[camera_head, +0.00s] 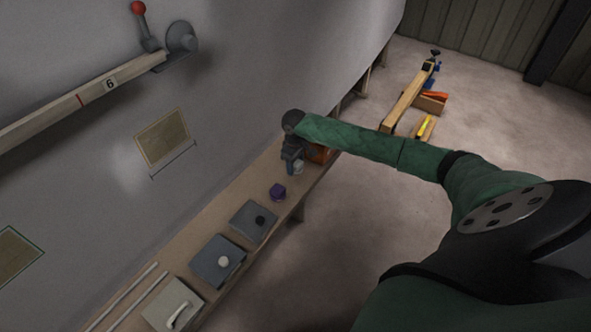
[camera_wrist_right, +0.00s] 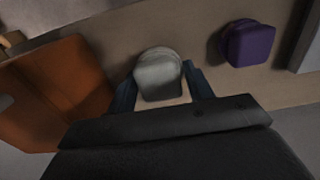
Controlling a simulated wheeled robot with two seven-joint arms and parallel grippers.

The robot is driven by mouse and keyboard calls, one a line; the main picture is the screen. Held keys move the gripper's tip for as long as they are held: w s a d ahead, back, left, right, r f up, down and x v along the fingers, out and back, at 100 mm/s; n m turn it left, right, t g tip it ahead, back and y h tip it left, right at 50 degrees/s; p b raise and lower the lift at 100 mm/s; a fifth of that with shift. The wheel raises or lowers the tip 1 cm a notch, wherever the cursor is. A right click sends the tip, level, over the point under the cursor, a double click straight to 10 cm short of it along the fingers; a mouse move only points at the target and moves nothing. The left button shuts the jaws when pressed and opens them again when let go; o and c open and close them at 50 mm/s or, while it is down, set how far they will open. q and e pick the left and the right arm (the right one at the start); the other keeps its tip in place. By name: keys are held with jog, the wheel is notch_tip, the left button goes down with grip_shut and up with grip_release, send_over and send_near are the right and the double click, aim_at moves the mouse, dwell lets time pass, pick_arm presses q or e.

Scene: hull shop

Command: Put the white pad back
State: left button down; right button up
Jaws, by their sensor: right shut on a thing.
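The white pad (camera_head: 298,169) is a small pale block at the far end of the narrow wooden bench. My right gripper (camera_head: 293,163) reaches down over it and is shut on it. In the right wrist view the white pad (camera_wrist_right: 158,76) sits between the two dark blue fingers of the right gripper (camera_wrist_right: 162,88). I cannot tell whether the pad touches the bench. My left gripper is not in view.
A purple block (camera_head: 277,191) stands on the bench (camera_head: 226,218) near the white pad; an orange bin (camera_head: 319,154) is on its other side. Grey plates with a black knob (camera_head: 261,220) and white knob (camera_head: 223,262) lie nearer. The curved grey hull (camera_head: 230,110) borders the bench.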

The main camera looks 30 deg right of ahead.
aim_at(295, 170)
notch_tip(295, 170, down, 3)
jog(key=shift+f+p, duration=0.1)
jog(key=shift+p, duration=0.3)
jog(key=shift+f, duration=0.15)
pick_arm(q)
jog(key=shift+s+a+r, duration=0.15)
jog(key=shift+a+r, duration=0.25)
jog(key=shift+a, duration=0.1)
pick_arm(e)
jog(key=o, duration=0.9)
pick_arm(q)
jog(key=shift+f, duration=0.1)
